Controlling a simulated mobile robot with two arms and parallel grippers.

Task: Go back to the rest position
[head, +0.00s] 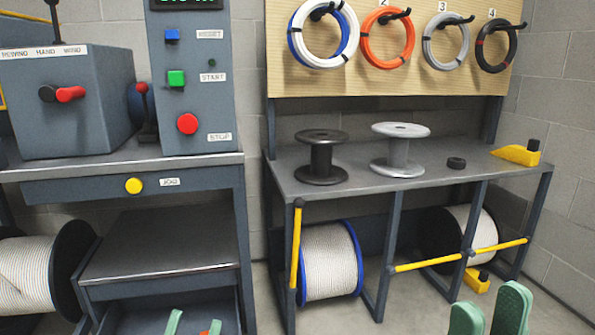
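My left gripper (194,322) shows at the bottom edge as two green fingertips set apart, in front of an open drawer-like tray (140,316) under the left machine. A small orange-red bit (205,332) shows beside its right fingertip; I cannot tell what it is. My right gripper (488,312) shows at the bottom right as two larger green fingers with a gap between them and nothing seen in it. It is in front of the right bench, over the floor. The rest of both grippers is cut off by the frame.
The left machine (192,75) has start and stop buttons. The right bench (380,182) carries a black spool (322,157), a grey spool (399,150) and a yellow tool (517,154). Cable coils hang above.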

